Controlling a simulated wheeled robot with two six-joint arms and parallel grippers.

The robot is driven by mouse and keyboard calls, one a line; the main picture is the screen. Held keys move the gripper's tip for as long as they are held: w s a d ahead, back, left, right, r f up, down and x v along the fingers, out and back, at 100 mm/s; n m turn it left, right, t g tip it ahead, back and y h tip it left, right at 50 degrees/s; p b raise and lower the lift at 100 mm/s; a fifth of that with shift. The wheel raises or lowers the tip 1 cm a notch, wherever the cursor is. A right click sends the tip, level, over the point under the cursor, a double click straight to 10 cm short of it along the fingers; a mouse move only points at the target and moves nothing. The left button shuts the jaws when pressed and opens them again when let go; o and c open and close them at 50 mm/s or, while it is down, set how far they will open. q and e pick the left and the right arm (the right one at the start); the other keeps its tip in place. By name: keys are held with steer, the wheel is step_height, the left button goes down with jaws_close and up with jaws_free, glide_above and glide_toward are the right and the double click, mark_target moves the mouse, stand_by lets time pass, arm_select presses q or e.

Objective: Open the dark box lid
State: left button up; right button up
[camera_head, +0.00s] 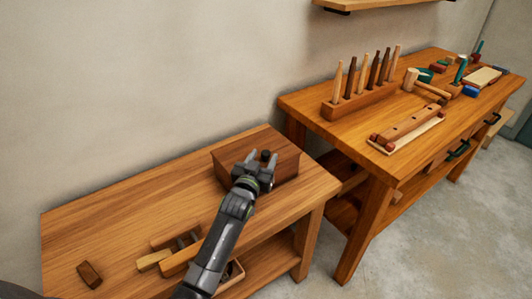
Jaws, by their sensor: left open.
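The dark brown wooden box (286,168) stands at the right end of the low wooden bench (110,222). Its lid (226,157) lies flat on top and looks shut. A small dark knob (265,155) shows on the lid. My left gripper (256,160) is open and over the front of the lid, with its fingers close to the knob. I cannot tell whether they touch it. The gripper and wrist hide part of the lid and the box front. My right gripper is out of view.
Wooden blocks (172,258) and a small dark block (89,274) lie on the low bench. A taller workbench (318,123) to the right holds a rack of upright tools (357,102), a mallet (412,80) and other items. The bench's back left is clear.

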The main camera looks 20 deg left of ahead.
arm_select(q)
steer(key=shift+w, duration=1.55)
jaws_close()
